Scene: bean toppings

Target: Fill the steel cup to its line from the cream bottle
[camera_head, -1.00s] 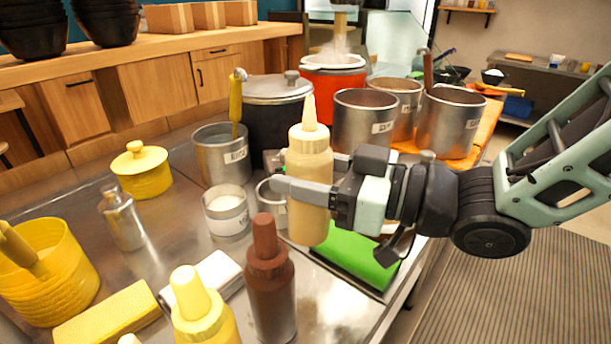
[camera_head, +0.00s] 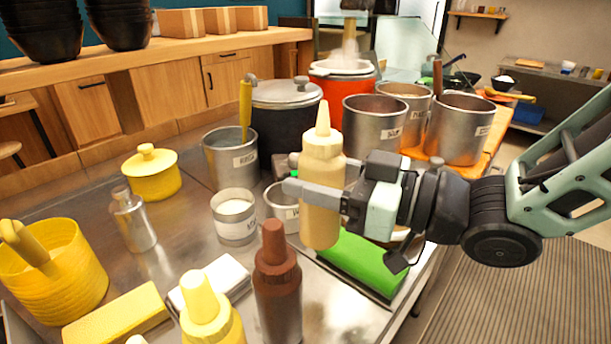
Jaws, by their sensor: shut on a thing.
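The cream bottle (camera_head: 322,205) is a pale squeeze bottle with a pointed nozzle. My gripper (camera_head: 318,185) is shut around its middle and holds it upright with the nozzle up. A small steel cup (camera_head: 284,212) with a partly hidden label stands just behind and left of the bottle. Another small cup (camera_head: 235,230) with a label and white contents stands to its left. I cannot tell which of them is the task's steel cup, and no fill line can be made out.
A brown bottle (camera_head: 277,290) and a yellow bottle (camera_head: 207,312) stand in front. A green block (camera_head: 365,262) lies right of the held bottle. Large steel pots (camera_head: 374,128) stand behind, with a lidded dark pot (camera_head: 287,120). Bare counter shows at left (camera_head: 178,232).

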